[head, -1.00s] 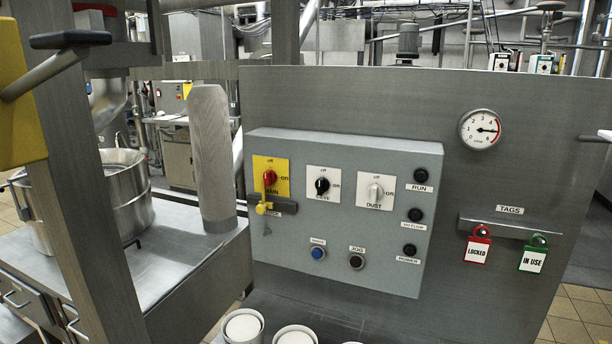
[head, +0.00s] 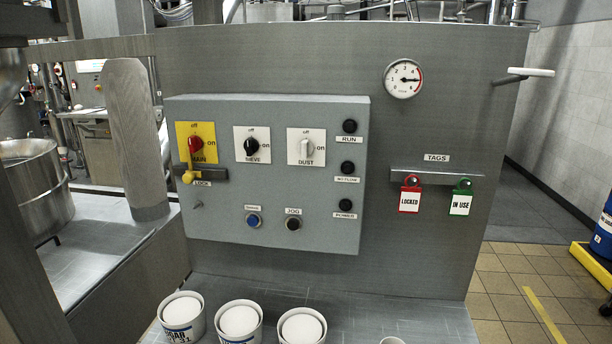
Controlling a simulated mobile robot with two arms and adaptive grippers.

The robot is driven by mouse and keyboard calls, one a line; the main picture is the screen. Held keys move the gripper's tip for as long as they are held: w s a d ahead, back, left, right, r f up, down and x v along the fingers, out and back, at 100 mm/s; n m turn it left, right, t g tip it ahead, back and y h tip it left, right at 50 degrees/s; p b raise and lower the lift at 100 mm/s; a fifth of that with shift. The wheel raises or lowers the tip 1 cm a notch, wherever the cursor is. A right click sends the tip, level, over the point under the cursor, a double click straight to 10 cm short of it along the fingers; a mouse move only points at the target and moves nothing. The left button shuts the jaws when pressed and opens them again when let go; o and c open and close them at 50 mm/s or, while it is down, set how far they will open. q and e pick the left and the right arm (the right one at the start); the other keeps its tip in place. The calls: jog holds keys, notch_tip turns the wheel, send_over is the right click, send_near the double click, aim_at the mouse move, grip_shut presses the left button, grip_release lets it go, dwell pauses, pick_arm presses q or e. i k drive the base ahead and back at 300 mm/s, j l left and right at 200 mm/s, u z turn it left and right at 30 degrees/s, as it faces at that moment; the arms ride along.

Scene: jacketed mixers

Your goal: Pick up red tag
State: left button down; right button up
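The red tag (head: 410,198), with a white label reading LOCKED, hangs from the left part of the TAGS rail (head: 436,176) on the grey metal panel. A green tag (head: 461,201) reading IN USE hangs to its right on the same rail. Both tags hang upright and a little apart from each other. Neither of my grippers shows in the head view.
A grey control box (head: 272,205) with switches and buttons is mounted left of the tags. White tubs (head: 239,324) stand on the metal surface below it. A gauge (head: 403,78) sits above the tags. A handle (head: 523,74) sticks out at the panel's right edge. Tiled floor lies open at right.

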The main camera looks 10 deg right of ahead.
aim_at(409, 196)
jog(key=k+l, duration=0.1)
jog(key=l, duration=0.3)
jog(key=k+l+u, duration=0.15)
jog(key=l, duration=0.25)
jog(key=k+l, duration=0.1)
jog(key=l, duration=0.3)
jog(key=k+l+u, duration=0.1)
jog(key=l, duration=0.25)
jog(key=k+l, duration=0.2)
jog(key=l, duration=0.2)
jog(key=u, duration=0.05)
